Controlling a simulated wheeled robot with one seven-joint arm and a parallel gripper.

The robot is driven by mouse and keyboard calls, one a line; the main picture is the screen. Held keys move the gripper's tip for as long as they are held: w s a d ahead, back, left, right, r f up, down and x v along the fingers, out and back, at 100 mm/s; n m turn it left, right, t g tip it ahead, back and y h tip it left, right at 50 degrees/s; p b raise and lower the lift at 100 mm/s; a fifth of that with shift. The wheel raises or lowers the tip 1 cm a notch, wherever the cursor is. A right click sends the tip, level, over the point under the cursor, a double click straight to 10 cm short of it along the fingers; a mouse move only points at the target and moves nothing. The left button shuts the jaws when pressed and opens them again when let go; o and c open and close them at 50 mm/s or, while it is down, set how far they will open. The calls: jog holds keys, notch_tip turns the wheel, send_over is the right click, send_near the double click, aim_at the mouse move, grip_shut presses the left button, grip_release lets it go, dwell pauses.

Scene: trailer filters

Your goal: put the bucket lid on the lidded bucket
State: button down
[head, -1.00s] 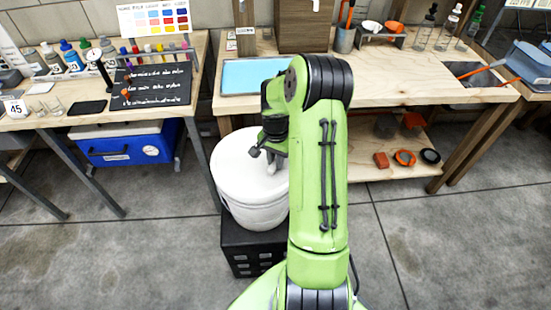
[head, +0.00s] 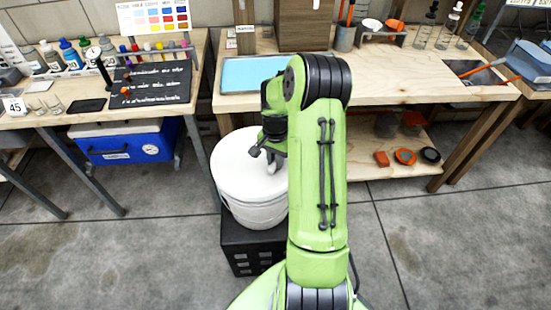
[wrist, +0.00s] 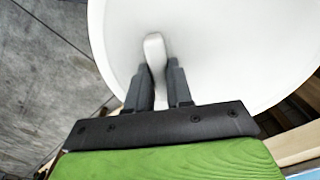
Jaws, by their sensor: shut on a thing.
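The white bucket lid (head: 240,160) lies over the top of the white lidded bucket (head: 255,213), which stands upright on a black crate. From these views I cannot tell whether the lid is fully seated on the rim. My gripper (head: 271,165) points down at the lid, right of its middle in the head view. In the wrist view my gripper (wrist: 161,75) is shut on the lid's raised white handle (wrist: 154,50). The lid (wrist: 225,50) fills much of that view. My arm hides the bucket's right side in the head view.
The black crate (head: 245,250) stands on the concrete floor. A wooden bench (head: 400,88) with a blue mat (head: 255,75) is behind the bucket. A blue cool box (head: 125,143) sits under the left table. The floor in front is clear.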

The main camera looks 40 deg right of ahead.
jog(key=shift+f, duration=0.1)
dwell(0.3)
jog(key=c, duration=0.9)
grip_release()
jog(key=shift+c, duration=0.2)
jog(key=shift+o, duration=0.5)
jog(key=o, duration=0.4)
jog(key=shift+r+p, duration=2.75)
jog(key=shift+r, duration=0.85)
jog(key=shift+f, duration=0.1)
